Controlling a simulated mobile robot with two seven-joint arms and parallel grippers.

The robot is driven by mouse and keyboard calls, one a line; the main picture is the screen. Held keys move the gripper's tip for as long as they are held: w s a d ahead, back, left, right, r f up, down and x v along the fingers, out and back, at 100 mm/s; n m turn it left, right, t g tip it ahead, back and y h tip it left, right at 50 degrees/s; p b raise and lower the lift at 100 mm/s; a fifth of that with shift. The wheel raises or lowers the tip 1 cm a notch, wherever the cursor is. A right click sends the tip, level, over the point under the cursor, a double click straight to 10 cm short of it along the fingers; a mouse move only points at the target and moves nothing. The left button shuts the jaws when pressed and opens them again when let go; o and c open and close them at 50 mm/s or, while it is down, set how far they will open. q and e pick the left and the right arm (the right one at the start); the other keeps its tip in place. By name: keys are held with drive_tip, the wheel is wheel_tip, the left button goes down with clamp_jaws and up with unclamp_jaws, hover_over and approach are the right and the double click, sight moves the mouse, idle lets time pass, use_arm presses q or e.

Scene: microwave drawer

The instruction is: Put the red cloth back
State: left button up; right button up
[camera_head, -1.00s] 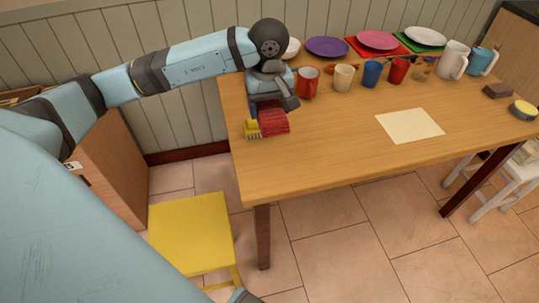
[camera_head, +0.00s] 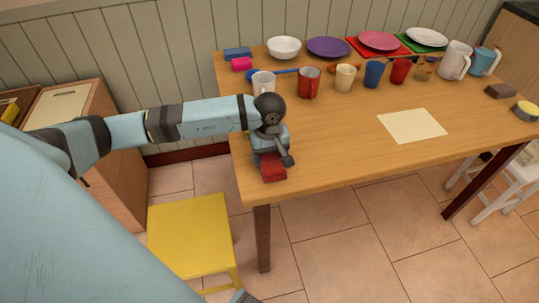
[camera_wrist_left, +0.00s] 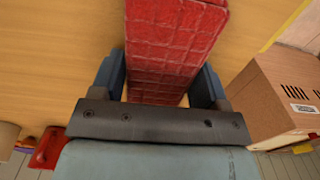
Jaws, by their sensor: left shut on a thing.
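The red cloth (camera_head: 272,174) is a folded block with a quilted grid surface, near the left front corner of the table. My left gripper (camera_head: 269,161) is shut on it from above. In the left wrist view the cloth (camera_wrist_left: 167,45) lies between the two blue-grey fingers of the left gripper (camera_wrist_left: 160,84) and reaches past them. I cannot tell whether the cloth touches the tabletop. My right gripper is not in view.
The table (camera_head: 340,160) is bare around the gripper. A paper sheet (camera_head: 412,125) lies right of centre. Mugs, including a red mug (camera_head: 308,82), and plates line the back. A yellow stool (camera_head: 192,235) stands below; an open cabinet (camera_head: 110,180) is at left.

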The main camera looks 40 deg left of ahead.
use_arm(q)
drive_tip(key=shift+f, duration=0.15)
drive_tip(key=o, duration=0.9)
